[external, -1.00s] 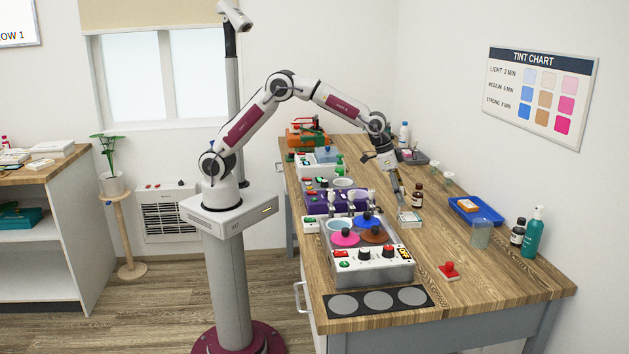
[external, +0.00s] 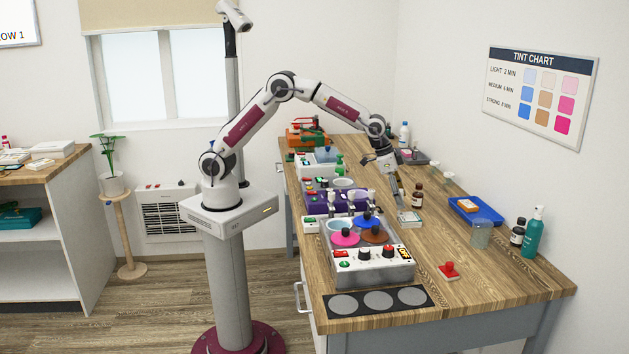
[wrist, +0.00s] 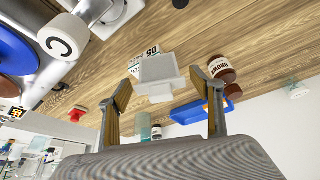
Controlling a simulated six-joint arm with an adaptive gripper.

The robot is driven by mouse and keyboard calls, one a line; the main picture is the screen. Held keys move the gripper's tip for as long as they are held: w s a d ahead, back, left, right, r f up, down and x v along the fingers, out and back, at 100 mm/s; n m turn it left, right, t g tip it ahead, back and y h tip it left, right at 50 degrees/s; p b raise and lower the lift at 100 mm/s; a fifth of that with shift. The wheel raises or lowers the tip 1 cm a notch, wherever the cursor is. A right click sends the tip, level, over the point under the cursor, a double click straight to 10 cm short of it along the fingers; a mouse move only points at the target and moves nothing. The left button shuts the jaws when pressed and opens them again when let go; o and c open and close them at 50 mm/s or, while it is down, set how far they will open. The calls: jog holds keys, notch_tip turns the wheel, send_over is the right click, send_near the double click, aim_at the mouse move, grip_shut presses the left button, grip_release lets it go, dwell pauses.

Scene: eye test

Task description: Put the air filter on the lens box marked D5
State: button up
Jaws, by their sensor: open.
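My gripper (external: 399,197) points down over the small lens box (external: 411,219) in the middle of the table. In the wrist view my gripper (wrist: 160,80) is open, with one finger on each side of a pale grey, stepped block (wrist: 158,70) that appears to be the air filter. The block looks apart from both fingers. Behind it, the lens box (wrist: 139,58) shows a label that reads D5 upside down. The block hides much of the box. It appears to sit on the box, but I cannot see the contact clearly.
A brown bottle (external: 417,193) stands close by the box. A control unit (external: 372,262) with coloured discs is at its left. A blue tray (external: 476,211), a clear beaker (external: 481,234), a teal bottle (external: 533,234) and a red stamp (external: 449,270) are to the right.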

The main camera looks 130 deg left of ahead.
jog(key=shift+r, duration=0.1)
jog(key=v, duration=1.2)
jog(key=shift+d+r, duration=0.1)
dwell(0.8)
